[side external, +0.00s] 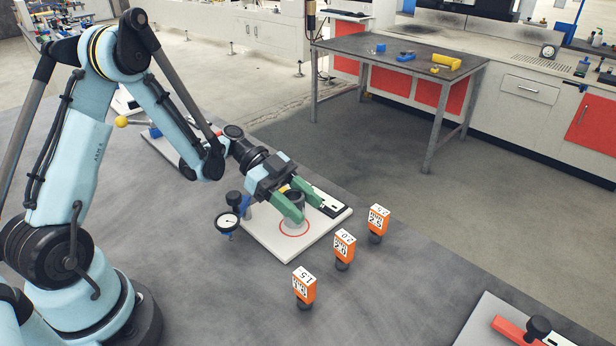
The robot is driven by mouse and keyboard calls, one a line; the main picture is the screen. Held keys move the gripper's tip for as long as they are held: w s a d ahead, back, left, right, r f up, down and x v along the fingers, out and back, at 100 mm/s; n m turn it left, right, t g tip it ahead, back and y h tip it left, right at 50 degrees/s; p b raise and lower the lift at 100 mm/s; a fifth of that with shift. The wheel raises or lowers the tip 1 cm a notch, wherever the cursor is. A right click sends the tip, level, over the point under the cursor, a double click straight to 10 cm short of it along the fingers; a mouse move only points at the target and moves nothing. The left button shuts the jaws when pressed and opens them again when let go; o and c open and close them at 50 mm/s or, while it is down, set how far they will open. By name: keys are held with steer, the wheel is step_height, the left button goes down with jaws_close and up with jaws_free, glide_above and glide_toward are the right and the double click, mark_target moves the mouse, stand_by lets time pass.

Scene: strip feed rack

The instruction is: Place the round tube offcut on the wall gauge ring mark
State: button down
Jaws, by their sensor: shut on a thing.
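My gripper (307,209) has green fingers and is shut on the round tube offcut (296,196), a short grey piece with a dark round opening. The fingers hide much of the tube. It appears upright over the wall gauge's red ring mark (283,234) on the white base plate (303,251). The tube and fingers hide the ring's upper part. I cannot tell whether the tube touches the plate. The dial gauge (228,221) with its white face stands at the plate's left edge, left of my gripper.
Three orange number blocks on black feet, marked 1.5 (304,283), 2.0 (344,244) and 2.5 (378,219), stand right of the plate. A black-and-white piece (331,206) lies on the plate's right side. A red bar (512,330) lies at lower right.

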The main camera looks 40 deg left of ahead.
steer(key=shift+f, duration=0.45)
steer(key=shift+f, duration=0.1)
steer(key=c, duration=0.5)
jaws_free()
